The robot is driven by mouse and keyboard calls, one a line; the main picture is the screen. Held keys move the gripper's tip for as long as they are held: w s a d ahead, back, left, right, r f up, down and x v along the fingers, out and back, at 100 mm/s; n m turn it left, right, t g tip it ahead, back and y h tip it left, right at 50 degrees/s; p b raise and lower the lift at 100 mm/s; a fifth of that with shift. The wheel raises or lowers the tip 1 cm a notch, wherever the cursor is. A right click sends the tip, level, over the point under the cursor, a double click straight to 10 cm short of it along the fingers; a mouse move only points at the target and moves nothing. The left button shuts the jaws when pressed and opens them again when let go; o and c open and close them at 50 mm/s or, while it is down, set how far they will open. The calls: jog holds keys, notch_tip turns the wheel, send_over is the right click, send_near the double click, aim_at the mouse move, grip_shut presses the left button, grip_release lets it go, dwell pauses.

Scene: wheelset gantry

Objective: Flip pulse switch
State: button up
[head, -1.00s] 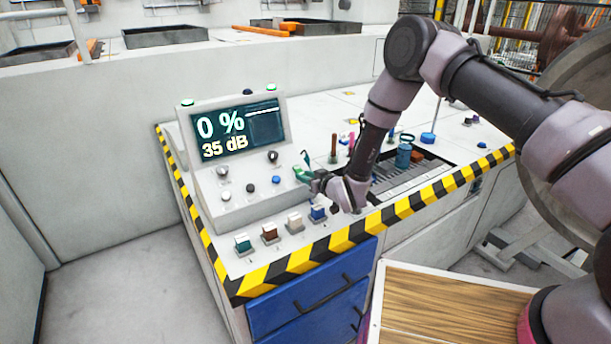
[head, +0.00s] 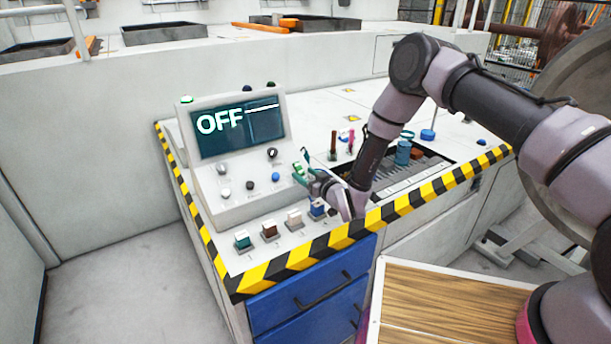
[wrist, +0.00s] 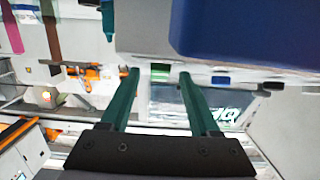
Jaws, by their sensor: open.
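The grey control console (head: 235,195) has a screen (head: 238,128) that reads "OFF". Below the screen are several small knobs and buttons, including a blue one (head: 276,177). I cannot tell which control is the pulse switch. Nothing is held. Whether the fingers touch the console is not clear.
Green (head: 242,241), brown (head: 269,231), white (head: 294,218) and blue (head: 317,208) switches line the desk front. The blue one is close under my wrist. A recessed tray (head: 425,165) and upright coloured tools stand to the right. Blue drawers (head: 312,290) are below.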

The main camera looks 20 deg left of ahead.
jog(key=v, duration=1)
jog(key=shift+s+d+r, duration=0.1)
jog(key=shift+s+d, duration=0.15)
jog(key=shift+s, duration=0.05)
